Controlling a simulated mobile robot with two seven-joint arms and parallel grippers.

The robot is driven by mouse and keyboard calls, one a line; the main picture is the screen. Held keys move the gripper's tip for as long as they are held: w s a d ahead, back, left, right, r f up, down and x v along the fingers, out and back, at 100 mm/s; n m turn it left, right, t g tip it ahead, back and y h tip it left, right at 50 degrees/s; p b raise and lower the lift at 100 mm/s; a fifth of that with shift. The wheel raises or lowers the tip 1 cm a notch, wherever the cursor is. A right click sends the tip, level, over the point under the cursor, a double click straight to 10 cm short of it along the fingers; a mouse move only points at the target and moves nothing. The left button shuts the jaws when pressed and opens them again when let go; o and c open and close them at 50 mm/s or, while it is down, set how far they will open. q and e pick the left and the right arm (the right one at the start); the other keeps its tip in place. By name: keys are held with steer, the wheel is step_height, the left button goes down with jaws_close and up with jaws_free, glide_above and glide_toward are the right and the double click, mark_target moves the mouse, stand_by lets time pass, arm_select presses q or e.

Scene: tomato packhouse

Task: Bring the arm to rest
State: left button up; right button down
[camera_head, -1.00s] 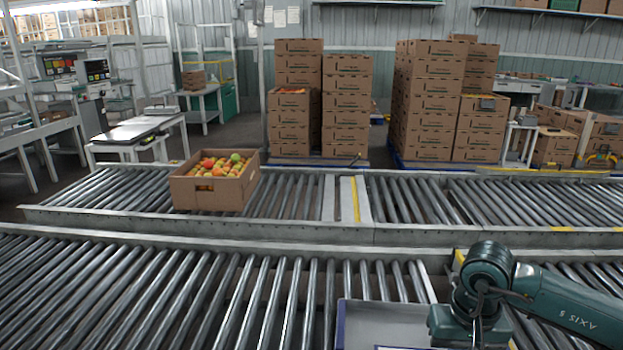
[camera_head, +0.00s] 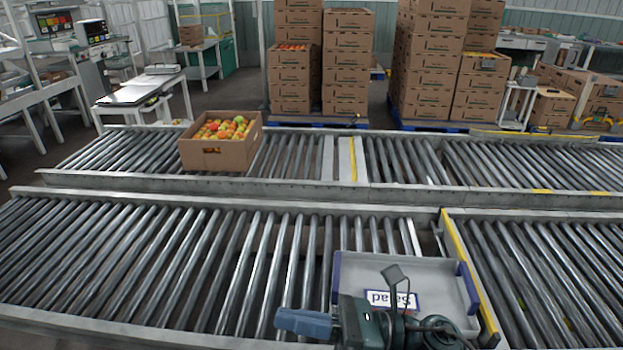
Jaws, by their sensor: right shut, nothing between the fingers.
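My right gripper (camera_head: 284,320) is at the bottom of the head view, low and near the front. Its blue-grey fingers are shut and empty, pointing left over the near rollers. The dark green wrist behind them covers the front left part of a grey tray (camera_head: 440,272) with blue edges. Whether the gripper touches the tray cannot be told. My left gripper is not in view.
The near roller conveyor (camera_head: 150,262) is bare left of the tray. A yellow-edged rail (camera_head: 462,256) runs along the tray's right. A carton of tomatoes (camera_head: 215,157) stands on the far conveyor (camera_head: 290,157). Stacked cartons (camera_head: 346,62) stand behind on pallets.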

steer(key=w+d+f+m+t+h+p, duration=0.1)
steer(key=w+d+m+t+h+p, duration=0.2)
steer(key=m+t, duration=0.75)
steer(key=w+d+m+t+h+p, duration=0.2)
steer(key=d+m+t+h, duration=0.3)
steer(key=m, duration=1.2)
arm_select(q)
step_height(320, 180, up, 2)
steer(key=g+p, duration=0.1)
steer(key=p, duration=0.2)
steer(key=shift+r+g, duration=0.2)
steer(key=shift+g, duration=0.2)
arm_select(e)
steer(key=s+d+f+m+g+h, duration=0.3)
steer(key=s+d+f+m+h, duration=0.1)
steer(key=f+m, duration=0.3)
steer(key=s+d+f+m+g+h, duration=0.4)
steer(key=s+f+m, duration=0.2)
steer(key=m, duration=0.4)
steer(key=shift+d+f+h, duration=0.15)
steer(key=shift+f+h, duration=0.15)
steer(key=shift+f, duration=0.3)
